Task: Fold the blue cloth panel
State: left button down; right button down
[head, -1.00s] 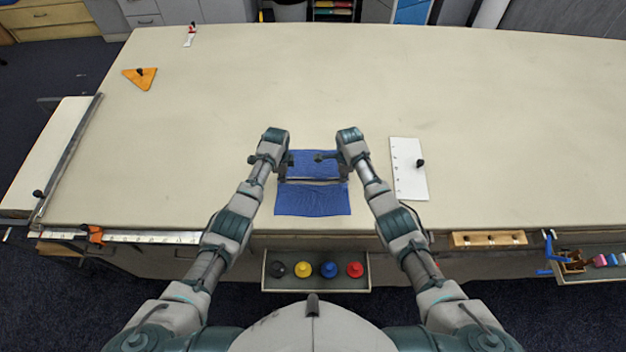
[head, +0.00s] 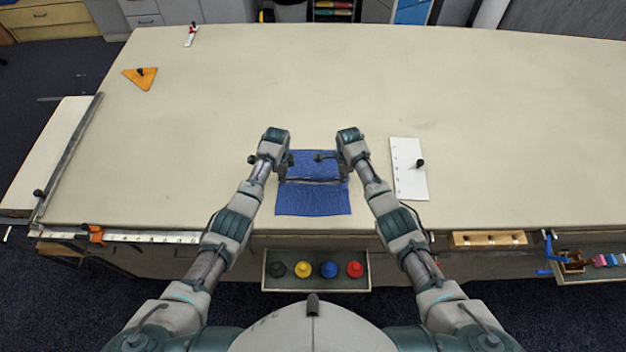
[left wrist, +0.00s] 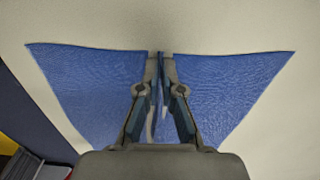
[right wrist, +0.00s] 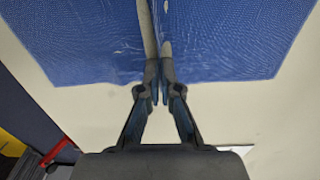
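The blue cloth panel (head: 313,201) lies on the table in front of me, with a crosswise ridge and a thin pale strip between my grippers. My left gripper (head: 286,178) is at the left end of this ridge. In the left wrist view its fingers (left wrist: 160,62) are closed on a pinch of the cloth (left wrist: 95,85), which spreads to both sides. My right gripper (head: 344,179) is at the right end. In the right wrist view its fingers (right wrist: 159,70) close on the cloth (right wrist: 225,40) at its edge. The exact fingertip contact is partly hidden.
A white perforated plate (head: 407,180) with a dark knob lies right of the cloth. An orange triangle (head: 140,80) lies far left. A tray (head: 317,286) with several coloured knobs sits below the front edge. The table (head: 330,90) beyond the cloth is clear.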

pick_arm(q)
jog(key=shift+f, duration=0.1)
pick_arm(e)
jog(key=shift+s+d+f, duration=0.1)
jog(key=shift+s+f, duration=0.1)
jog(key=shift+f, duration=0.15)
